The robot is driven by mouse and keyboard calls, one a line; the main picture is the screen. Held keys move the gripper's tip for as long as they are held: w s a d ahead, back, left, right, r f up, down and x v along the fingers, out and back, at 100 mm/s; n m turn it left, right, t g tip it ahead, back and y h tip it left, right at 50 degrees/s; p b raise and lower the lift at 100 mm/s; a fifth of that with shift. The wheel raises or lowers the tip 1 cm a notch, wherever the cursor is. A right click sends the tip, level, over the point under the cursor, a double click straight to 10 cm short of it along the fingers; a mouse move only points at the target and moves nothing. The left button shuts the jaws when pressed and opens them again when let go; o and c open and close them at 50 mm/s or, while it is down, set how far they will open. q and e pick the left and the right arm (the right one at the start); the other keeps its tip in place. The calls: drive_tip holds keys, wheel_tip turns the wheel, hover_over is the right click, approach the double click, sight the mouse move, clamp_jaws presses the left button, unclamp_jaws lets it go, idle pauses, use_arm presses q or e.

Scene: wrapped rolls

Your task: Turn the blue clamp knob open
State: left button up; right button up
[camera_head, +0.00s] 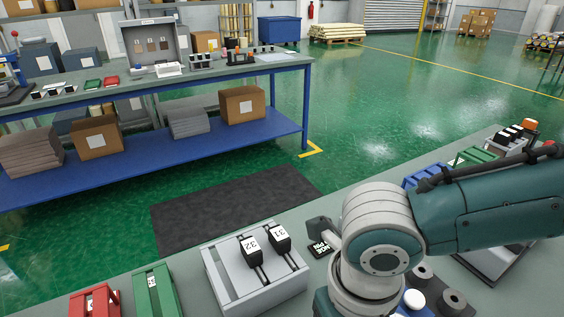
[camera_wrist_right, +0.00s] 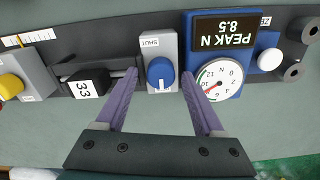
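The blue clamp knob (camera_wrist_right: 161,73) sits on a light grey block in the right wrist view, beside a label reading SHUT. A white mark shows on the knob's lower side. My right gripper (camera_wrist_right: 159,76) is open, with one purple finger on each side of the knob and visible gaps between. The fingers seem clear of the knob, though their height relative to it is hard to judge. In the head view my right arm hides the knob and the right gripper. My left gripper is not in view.
Right of the knob is a blue gauge unit (camera_wrist_right: 232,82) with a round dial and a PEAK N 8.5 display. Left of it is a black block marked 33 (camera_wrist_right: 90,84). A grey rack (camera_head: 222,283) holds black blocks marked 32 and 31 in the head view.

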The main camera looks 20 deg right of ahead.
drive_tip(key=shift+r, duration=0.2)
wheel_tip(320, 180, up, 10)
drive_tip(key=shift+f+p, duration=0.2)
drive_tip(key=shift+p, duration=0.25)
idle(0.3)
